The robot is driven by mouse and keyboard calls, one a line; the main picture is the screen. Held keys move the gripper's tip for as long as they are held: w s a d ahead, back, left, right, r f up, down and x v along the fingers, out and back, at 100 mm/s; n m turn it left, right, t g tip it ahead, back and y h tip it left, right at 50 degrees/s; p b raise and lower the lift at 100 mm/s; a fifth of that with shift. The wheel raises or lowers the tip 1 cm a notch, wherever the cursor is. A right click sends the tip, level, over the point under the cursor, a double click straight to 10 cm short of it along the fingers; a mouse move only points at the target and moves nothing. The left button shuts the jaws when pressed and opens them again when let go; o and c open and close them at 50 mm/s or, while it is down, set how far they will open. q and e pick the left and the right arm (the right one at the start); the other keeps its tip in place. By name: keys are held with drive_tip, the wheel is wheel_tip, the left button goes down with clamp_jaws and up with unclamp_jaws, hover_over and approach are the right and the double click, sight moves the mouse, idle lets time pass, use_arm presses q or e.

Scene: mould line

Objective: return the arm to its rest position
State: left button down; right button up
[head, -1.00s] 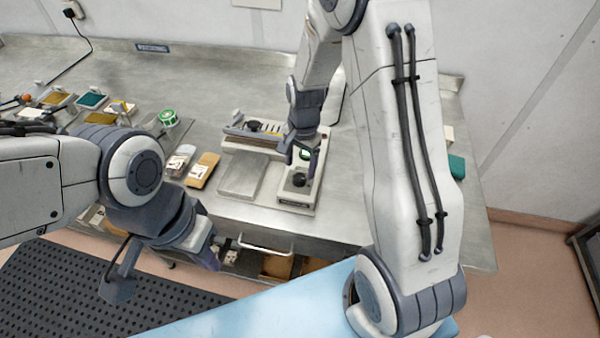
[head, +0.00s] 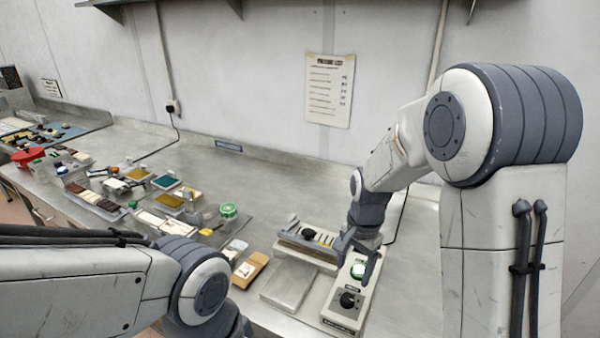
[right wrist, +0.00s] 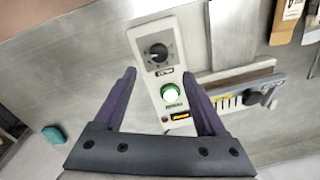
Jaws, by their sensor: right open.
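My right gripper (head: 358,248) is open and empty above the control box (head: 340,318) on the steel bench. In the right wrist view the right gripper (right wrist: 162,88) has its two fingers apart, with the control box (right wrist: 152,38) showing between and beyond them. The box has a black knob (right wrist: 158,52), a lit green button (right wrist: 172,94) and an orange display (right wrist: 179,116). I cannot tell the exact gap between fingers and box. My left arm comes in at the lower left of the head view; its gripper is out of the frame.
A device with a slotted bar (head: 308,242) and a flat plate (head: 290,284) stands beside the box. Several small trays and a green tape roll (head: 228,211) lie to the left. The steel bench (head: 250,180) is clear at the back. A notice (head: 329,90) hangs on the wall.

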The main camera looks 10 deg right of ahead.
drive_tip(key=s+a+r+n, duration=0.4)
drive_tip(key=s+a+n, duration=0.4)
drive_tip(key=s+a, duration=0.15)
drive_tip(key=s+a+n, duration=0.2)
drive_tip(key=s+n, duration=0.3)
drive_tip(key=s, duration=0.2)
drive_tip(key=s+a+r+n+b, duration=0.1)
drive_tip(key=s+a+n, duration=0.1)
drive_tip(key=s+n, duration=0.3)
drive_tip(key=shift+s+a+y, duration=0.3)
drive_tip(key=shift+s+a, duration=0.05)
drive_tip(key=shift+s, duration=0.6)
drive_tip(key=shift+r, duration=0.1)
